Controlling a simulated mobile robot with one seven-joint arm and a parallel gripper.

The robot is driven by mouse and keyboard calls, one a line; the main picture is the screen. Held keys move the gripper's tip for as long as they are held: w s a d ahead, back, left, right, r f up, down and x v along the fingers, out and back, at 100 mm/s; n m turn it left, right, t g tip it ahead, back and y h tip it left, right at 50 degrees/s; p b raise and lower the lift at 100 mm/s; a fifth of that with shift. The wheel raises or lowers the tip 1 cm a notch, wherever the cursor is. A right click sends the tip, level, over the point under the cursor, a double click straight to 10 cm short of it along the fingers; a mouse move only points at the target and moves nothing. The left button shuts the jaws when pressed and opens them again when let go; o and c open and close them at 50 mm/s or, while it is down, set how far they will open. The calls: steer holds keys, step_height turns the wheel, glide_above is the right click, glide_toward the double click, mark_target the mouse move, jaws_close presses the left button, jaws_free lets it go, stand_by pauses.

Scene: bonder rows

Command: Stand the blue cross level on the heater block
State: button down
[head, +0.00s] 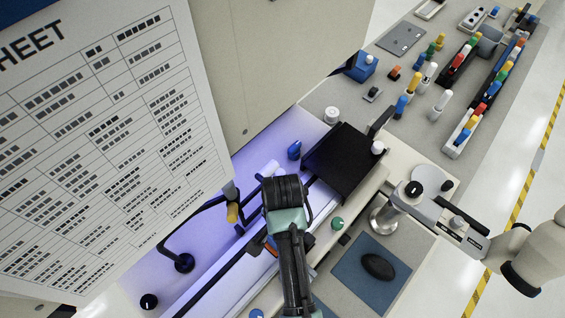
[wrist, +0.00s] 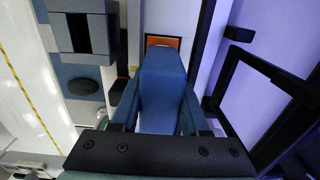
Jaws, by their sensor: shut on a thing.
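My gripper (wrist: 160,112) is shut on a blue piece, the blue cross (wrist: 162,78), which fills the space between the fingers in the wrist view. I see it nearly end on, so its cross shape and tilt cannot be told. Just beyond it is an orange-brown block face (wrist: 164,42), which may be the heater block; the cross partly hides it. Whether they touch cannot be told. In the head view my dark and teal arm covers the fingers and most of the cross.
A black box-shaped unit (head: 343,162) stands beyond my arm. A blue mat with a black mouse (head: 378,267) lies to the right. A black bent rod (head: 174,246) rises on the left, and a dark frame (wrist: 230,85) stands close right in the wrist view. A large printed sheet (head: 100,150) hangs left.

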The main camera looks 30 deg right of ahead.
steer(key=shift+f, duration=0.35)
stand_by(0.5)
steer(key=shift+c, duration=1.6)
jaws_free()
steer(key=shift+r, duration=0.1)
